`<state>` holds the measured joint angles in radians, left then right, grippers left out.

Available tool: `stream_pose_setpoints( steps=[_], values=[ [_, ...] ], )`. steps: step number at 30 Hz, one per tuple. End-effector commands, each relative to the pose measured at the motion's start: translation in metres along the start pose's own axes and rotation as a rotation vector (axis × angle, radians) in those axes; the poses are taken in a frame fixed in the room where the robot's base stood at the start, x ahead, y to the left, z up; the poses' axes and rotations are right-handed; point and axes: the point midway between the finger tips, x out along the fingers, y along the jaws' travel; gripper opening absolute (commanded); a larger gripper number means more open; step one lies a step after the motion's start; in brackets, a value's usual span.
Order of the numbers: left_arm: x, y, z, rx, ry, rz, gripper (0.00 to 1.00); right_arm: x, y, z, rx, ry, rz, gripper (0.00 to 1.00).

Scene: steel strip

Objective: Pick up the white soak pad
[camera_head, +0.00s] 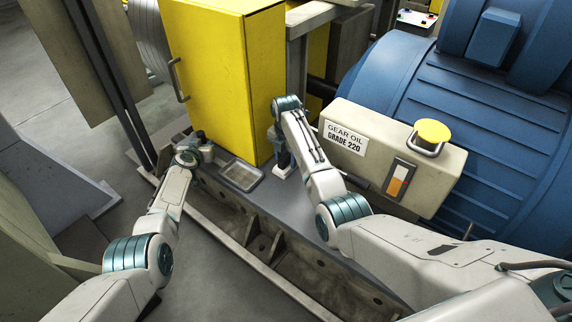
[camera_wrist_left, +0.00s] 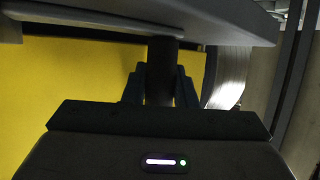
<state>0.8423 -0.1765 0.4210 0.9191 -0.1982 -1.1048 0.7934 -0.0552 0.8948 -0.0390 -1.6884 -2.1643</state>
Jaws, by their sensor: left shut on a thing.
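A small white block, which looks like the white soak pad (camera_head: 283,170), is on the grey deck just below my right gripper (camera_head: 279,152). I cannot tell whether the right fingers are around it or only above it. My left gripper (camera_head: 194,150) is at the deck's left side, in front of the yellow cabinet. In the left wrist view its fingers (camera_wrist_left: 160,88) are shut on a dark upright cylinder (camera_wrist_left: 162,68). The cylinder's far end meets or passes behind a grey slab (camera_wrist_left: 230,22). The soak pad is not seen in the left wrist view.
A shallow metal tray (camera_head: 241,175) lies between my grippers. The yellow cabinet (camera_head: 215,85) with a handle stands behind it. A beige gear oil tank (camera_head: 425,180) and a blue ribbed machine (camera_head: 470,120) crowd the right. A steel channel (camera_head: 285,255) runs along the deck's front.

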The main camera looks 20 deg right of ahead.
Motion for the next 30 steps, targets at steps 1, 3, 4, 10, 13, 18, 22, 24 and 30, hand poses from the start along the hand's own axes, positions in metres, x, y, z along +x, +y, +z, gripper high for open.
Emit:
stream_pose_setpoints(
  steps=[1,3,4,10,13,18,22,24,30],
  values=[
    [0.000,0.000,0.003,0.000,-0.004,0.000,0.00,0.000,0.000,0.000,0.000,0.000,0.000,0.35],
    [0.000,0.000,0.003,0.000,-0.004,0.000,0.00,0.000,0.000,0.000,0.000,0.000,0.000,0.22],
    [0.000,0.000,0.003,0.000,-0.004,0.000,0.00,0.000,0.000,0.000,0.000,0.000,0.000,0.16],
    [0.000,0.000,0.003,0.000,-0.004,0.000,0.00,0.000,0.000,0.000,0.000,0.000,0.000,0.00],
    [0.000,0.000,0.003,0.000,-0.004,0.000,0.00,0.000,0.000,0.000,0.000,0.000,0.000,0.00],
    [0.000,0.000,0.003,0.000,-0.004,0.000,0.00,-0.014,0.001,0.001,0.000,-0.002,0.002,0.00],
    [0.000,0.000,0.003,0.000,-0.004,0.000,0.00,-0.040,0.001,0.001,0.000,-0.002,0.004,0.00],
    [0.000,0.000,0.003,0.000,-0.004,0.000,0.00,-0.055,0.001,0.001,0.000,-0.003,0.004,0.00],
    [0.000,0.000,0.003,0.000,-0.004,0.000,0.00,-0.088,0.000,0.000,0.000,-0.001,0.001,0.00]
  ],
)
